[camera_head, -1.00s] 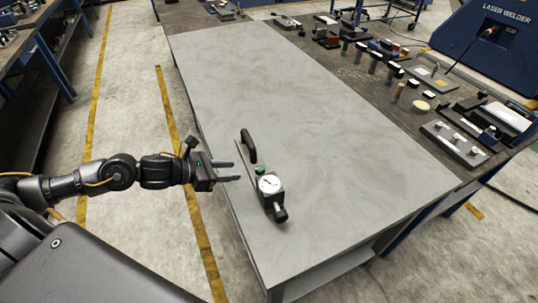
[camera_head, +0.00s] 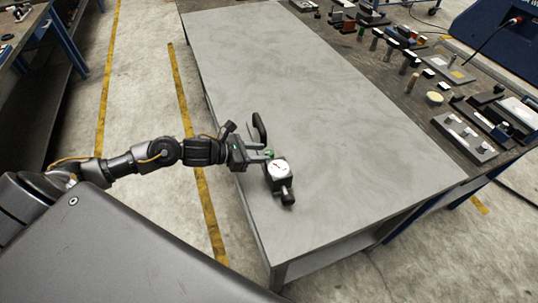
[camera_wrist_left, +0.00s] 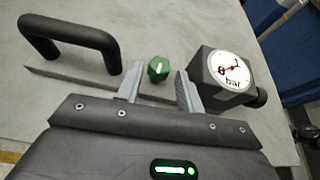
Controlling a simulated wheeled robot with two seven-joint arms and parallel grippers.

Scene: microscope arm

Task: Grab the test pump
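The test pump stands on the grey table near its left edge. It has a black block with a white gauge dial (camera_head: 279,169), a black knob and an arched black handle (camera_head: 259,129). In the left wrist view the dial marked "bar" (camera_wrist_left: 229,70), the handle (camera_wrist_left: 72,38) and a green knob (camera_wrist_left: 158,69) show clearly. My left gripper (camera_head: 269,153) is at the pump, its fingers apart. In the wrist view the green knob appears between the fingertips (camera_wrist_left: 158,88); I cannot tell whether they touch it. My right gripper is not in view.
The grey table (camera_head: 330,110) is bare around the pump. A dark bench along the right holds several small parts, including a plate with knobs (camera_head: 464,134). A blue machine (camera_head: 503,30) stands at the far right.

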